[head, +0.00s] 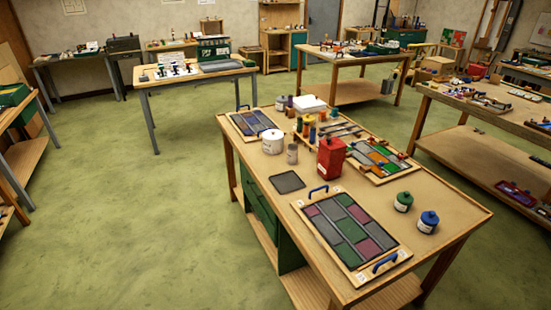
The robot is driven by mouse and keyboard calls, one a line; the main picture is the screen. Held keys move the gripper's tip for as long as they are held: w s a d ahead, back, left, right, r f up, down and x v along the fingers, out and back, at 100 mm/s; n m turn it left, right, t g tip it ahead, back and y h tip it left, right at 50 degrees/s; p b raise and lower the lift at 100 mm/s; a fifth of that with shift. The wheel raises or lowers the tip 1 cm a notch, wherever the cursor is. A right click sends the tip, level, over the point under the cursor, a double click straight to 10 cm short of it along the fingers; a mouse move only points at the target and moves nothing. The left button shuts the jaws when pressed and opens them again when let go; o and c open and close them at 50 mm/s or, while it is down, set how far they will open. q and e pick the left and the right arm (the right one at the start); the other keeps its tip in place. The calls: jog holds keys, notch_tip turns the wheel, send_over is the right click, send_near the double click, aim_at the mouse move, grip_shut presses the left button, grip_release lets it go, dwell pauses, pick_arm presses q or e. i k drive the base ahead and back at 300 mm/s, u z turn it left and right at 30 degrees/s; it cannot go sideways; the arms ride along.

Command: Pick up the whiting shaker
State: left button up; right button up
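A workbench (232,158) with a wooden top stands in the middle right of the head view. A white cylindrical container (272,142) with a dark label stands upright near its left edge; it may be the whiting shaker, but the label is too small to read. Neither of my grippers is in view.
A red container (331,158), a leaded panel (351,231) on a blue-handled board, a dark flat tray (287,182), a green jar (403,202) and a blue jar (428,222) share the bench. Green floor (130,230) lies open to the left.

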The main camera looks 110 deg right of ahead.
aim_at(292, 148)
jog(key=z, duration=2.8)
jog(key=i, duration=2.7)
jog(key=z, duration=1.9)
